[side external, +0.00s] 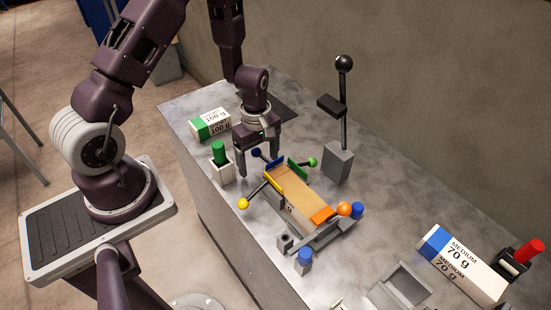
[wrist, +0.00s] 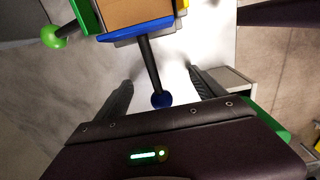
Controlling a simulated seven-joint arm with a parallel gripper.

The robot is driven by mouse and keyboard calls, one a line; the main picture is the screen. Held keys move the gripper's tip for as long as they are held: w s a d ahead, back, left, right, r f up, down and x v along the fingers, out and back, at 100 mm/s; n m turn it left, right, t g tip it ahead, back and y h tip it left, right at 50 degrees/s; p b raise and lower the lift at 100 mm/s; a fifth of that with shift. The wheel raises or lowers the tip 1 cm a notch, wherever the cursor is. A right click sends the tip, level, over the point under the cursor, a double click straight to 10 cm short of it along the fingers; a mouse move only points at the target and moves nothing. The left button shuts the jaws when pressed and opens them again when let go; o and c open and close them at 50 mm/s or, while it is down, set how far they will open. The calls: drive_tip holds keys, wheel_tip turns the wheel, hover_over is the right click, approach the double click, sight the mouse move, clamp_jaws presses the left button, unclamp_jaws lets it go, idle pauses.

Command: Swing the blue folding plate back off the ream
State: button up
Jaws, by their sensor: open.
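The tan ream (side external: 302,190) lies in a grey cradle on the bench. The blue folding plate (side external: 272,163) is along its far end; I cannot tell whether it presses on the paper. A dark rod runs from the plate to a blue ball knob (side external: 256,152). My gripper (side external: 259,163) is open and points down beside that far end. In the wrist view, the blue plate (wrist: 135,30) borders the ream (wrist: 132,12), and the blue knob (wrist: 161,101) shows between my spread fingers (wrist: 160,84), with neither visibly touching it.
Around the ream are a green plate (side external: 298,167), a yellow plate (side external: 272,180) and an orange plate (side external: 321,215), each with a knob. A green-topped holder (side external: 220,165) stands close left of my gripper. A lever post (side external: 338,160) stands right, a white ream (side external: 460,262) front right.

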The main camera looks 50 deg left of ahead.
sight(258, 152)
drive_tip(key=shift+r, duration=0.1)
idle(0.3)
wheel_tip(258, 152, up, 7)
drive_tip(key=shift+f, duration=0.1)
idle(0.3)
drive_tip(key=s+d+r+m+t, duration=0.1)
drive_tip(key=d+r+m, duration=0.15)
drive_tip(key=r, duration=0.35)
drive_tip(key=d+r+m+t, duration=0.1)
drive_tip(key=r+m, duration=0.2)
drive_tip(key=r, duration=0.2)
drive_tip(key=s+d+r+m+t, duration=0.3)
drive_tip(key=s+r+m, duration=0.9)
drive_tip(key=s, duration=0.4)
drive_tip(key=shift+d+r+t, duration=0.3)
drive_tip(key=shift+d+r, duration=0.35)
drive_tip(key=shift+r, duration=0.05)
drive_tip(key=shift+w+m, duration=0.1)
drive_tip(key=shift+m, duration=0.15)
